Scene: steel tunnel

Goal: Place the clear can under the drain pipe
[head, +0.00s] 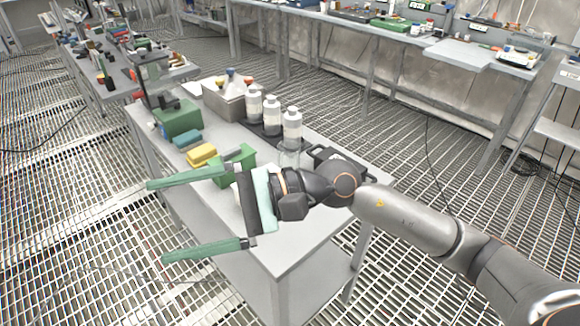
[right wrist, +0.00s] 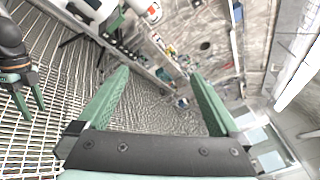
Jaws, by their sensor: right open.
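My right gripper (head: 156,221) reaches over the near end of the grey table, its two green fingers wide apart with nothing between them. It also shows open and empty in the right wrist view (right wrist: 159,74). A clear, see-through container (head: 289,158), perhaps the clear can, stands on the table just behind my right wrist, partly hidden by it. I cannot make out a drain pipe for certain. My left gripper (right wrist: 35,113) shows at the left edge of the right wrist view, small, with its green fingers apart and empty.
On the grey table (head: 296,246) stand several whitish bottles (head: 272,116), a grey bin (head: 222,100), a green box (head: 178,118), a yellow block (head: 202,155) and a green holder (head: 238,161). A black tray (head: 330,158) lies by my wrist. Grating floor is free around the table.

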